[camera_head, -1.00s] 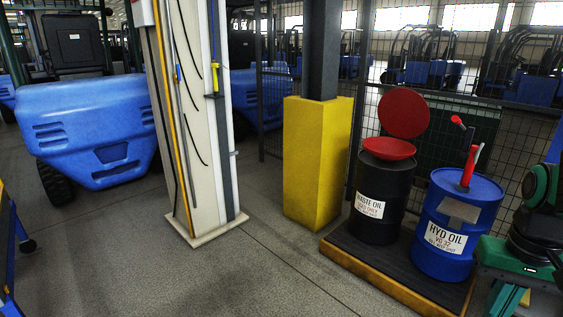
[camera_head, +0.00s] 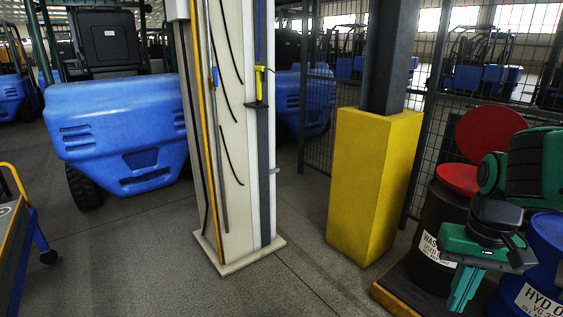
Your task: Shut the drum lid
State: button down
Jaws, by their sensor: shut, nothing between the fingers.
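The black waste-oil drum (camera_head: 438,215) stands at the right, partly hidden by my arm. Its round red lid (camera_head: 486,136) stands raised and tilted back behind the drum mouth. A red dished piece (camera_head: 457,179) covers the top of the drum in front of the lid. My green and dark gripper (camera_head: 463,297) hangs in front of the drum and the blue drum, pointing down. It looks shut and empty; whether it touches a drum cannot be told.
A blue hydraulic-oil drum (camera_head: 538,290) is cut off at the right edge. Both drums share a low platform with a wooden edge (camera_head: 393,301). A yellow post guard (camera_head: 372,190) and white column (camera_head: 226,130) stand left of it. The grey floor (camera_head: 180,270) is open in front.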

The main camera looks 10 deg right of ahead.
aim_at(482, 130)
jog(key=z, duration=0.1)
jog(key=i, duration=1.3)
jog(key=z, duration=0.8)
jog(key=i, duration=1)
jog(key=z, duration=0.95)
jog(key=i, duration=0.55)
jog(key=z, duration=0.3)
